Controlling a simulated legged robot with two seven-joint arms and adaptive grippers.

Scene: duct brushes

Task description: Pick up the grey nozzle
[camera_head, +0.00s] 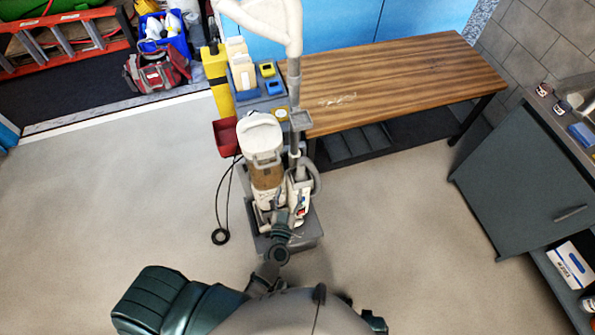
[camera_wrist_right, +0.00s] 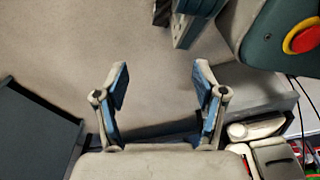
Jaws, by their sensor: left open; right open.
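A white upright vacuum cleaner (camera_head: 262,145) with a brown see-through bin and a grey tube (camera_head: 295,95) stands in the middle of the head view. A grey base (camera_head: 308,232) lies under it on the floor. I cannot single out a separate grey nozzle in either view. My left gripper (camera_head: 288,216) is small and partly lost against the foot of the cleaner; it looks open, and I cannot tell whether it touches anything. My right gripper (camera_wrist_right: 160,85) is open and empty in the wrist view, its blue-padded fingers well apart over bare floor.
A wooden-topped bench (camera_head: 400,80) stands behind the cleaner. A dark grey cabinet (camera_head: 520,180) is at the right. A red bin (camera_head: 227,137) and a black cable (camera_head: 218,205) are left of the cleaner. The floor at the left (camera_head: 110,190) is clear.

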